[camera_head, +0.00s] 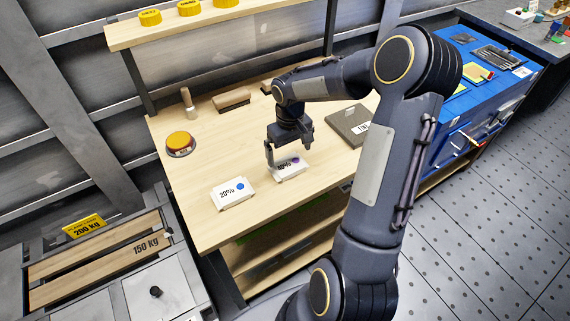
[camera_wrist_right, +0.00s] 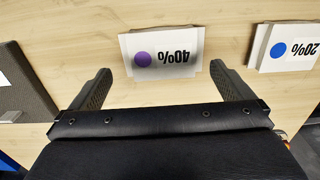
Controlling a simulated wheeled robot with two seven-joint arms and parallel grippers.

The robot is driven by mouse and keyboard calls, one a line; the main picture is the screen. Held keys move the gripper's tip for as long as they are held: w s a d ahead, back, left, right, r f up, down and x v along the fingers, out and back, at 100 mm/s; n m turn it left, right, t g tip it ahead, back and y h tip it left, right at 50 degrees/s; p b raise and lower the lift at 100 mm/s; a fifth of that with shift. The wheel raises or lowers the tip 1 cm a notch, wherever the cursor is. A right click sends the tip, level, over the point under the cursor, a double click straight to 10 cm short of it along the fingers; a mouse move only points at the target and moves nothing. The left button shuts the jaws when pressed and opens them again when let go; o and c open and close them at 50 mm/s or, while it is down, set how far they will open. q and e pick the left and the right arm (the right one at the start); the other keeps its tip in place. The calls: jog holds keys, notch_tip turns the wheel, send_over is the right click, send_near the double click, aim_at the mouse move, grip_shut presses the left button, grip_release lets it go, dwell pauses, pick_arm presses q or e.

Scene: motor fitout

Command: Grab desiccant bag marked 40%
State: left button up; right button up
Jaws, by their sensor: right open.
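The white desiccant bag marked 40% (camera_wrist_right: 163,50), with a purple dot, lies on the wooden table. In the head view this bag (camera_head: 290,171) is partly covered by my right gripper (camera_head: 283,160). In the right wrist view my right gripper (camera_wrist_right: 160,85) is open and empty, its two fingers pointing toward the bag, one near each end. A second white bag marked 20% (camera_head: 234,193), with a blue dot, lies to the left in the head view. It also shows at the right of the wrist view (camera_wrist_right: 290,47). My left gripper is not in view.
A grey box (camera_head: 349,124) lies right of the gripper. A yellow-orange button (camera_head: 180,141) and a wooden-handled tool (camera_head: 188,102) stand at the table's left. A shelf with yellow pucks (camera_head: 189,8) is above. A blue tool cabinet (camera_head: 463,110) stands right.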

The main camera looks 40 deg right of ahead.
aim_at(288, 164)
notch_tip(288, 164, down, 5)
jog(key=shift+a+r, duration=0.1)
jog(key=shift+a, duration=0.05)
jog(key=c, duration=0.9)
jog(key=shift+c, duration=0.6)
jog(key=shift+r, duration=0.15)
